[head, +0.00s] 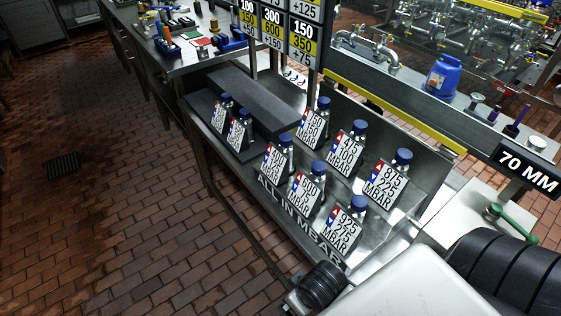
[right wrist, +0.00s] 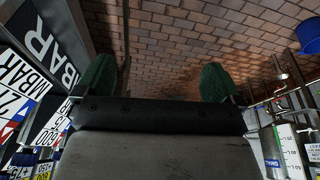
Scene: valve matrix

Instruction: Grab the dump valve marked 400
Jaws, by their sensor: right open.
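Several dump valves with blue caps and white tags stand in the steel rack in the head view. The tag in the back row, middle, seems to read 475 / 400 MBAR; its valve (head: 357,137) stands upright between a valve (head: 322,112) to its left and the 225 valve (head: 400,166) to its right. The 275 valve (head: 354,212) is in front. In the right wrist view my right gripper (right wrist: 157,82) has its green fingertips wide apart over the brick floor, with nothing between them. Large tags show at its left. My left gripper is out of view.
The steel rack (head: 270,200) has an "ALL IN MBAR" front edge. A number board (head: 285,30) rises behind it. A blue jug (head: 442,75) stands on the back ledge. A cluttered bench (head: 180,65) lies at the upper left. A blue bucket (right wrist: 309,37) is on the floor.

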